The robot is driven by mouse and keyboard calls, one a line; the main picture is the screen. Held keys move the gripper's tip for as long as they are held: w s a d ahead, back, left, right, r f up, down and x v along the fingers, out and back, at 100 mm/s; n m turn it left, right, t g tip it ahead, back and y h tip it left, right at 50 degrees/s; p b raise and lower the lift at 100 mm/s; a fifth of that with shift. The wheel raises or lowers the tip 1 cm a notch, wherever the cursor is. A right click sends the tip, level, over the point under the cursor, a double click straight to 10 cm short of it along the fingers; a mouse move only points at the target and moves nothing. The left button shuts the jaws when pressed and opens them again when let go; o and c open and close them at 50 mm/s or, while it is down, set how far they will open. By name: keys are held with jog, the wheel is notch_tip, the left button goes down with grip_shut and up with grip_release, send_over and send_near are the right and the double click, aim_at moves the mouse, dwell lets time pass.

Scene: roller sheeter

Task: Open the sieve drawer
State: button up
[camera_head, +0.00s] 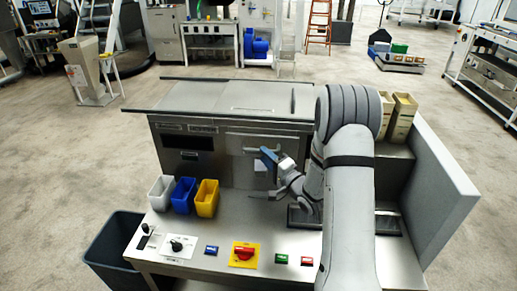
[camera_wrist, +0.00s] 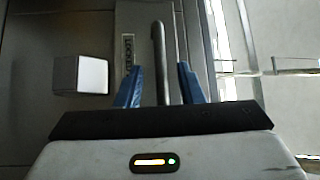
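The drawer front (camera_head: 236,168) is a grey metal panel in the middle of the steel machine, taken here as the sieve drawer; it shows no clear gap. Its bar handle (camera_head: 249,150) runs across the panel. In the wrist view the dark handle (camera_wrist: 160,55) runs upright between my two blue fingers, with a gap on each side. My gripper (camera_wrist: 160,85) is open there. In the head view my gripper (camera_head: 268,155) is at the handle's right part, which it partly hides. Whether the fingertips reach past the bar cannot be told.
White, blue and yellow bins (camera_head: 205,198) stand on the worktop to the left. The front panel holds several buttons and a red-on-yellow switch (camera_head: 243,254). A small white-faced block (camera_wrist: 80,75) sits beside the handle. My arm hides the machine's right part.

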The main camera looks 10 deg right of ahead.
aim_at(259, 151)
jog(key=shift+p+x, duration=0.4)
jog(key=shift+x, duration=1.7)
jog(key=shift+c, duration=0.4)
grip_shut()
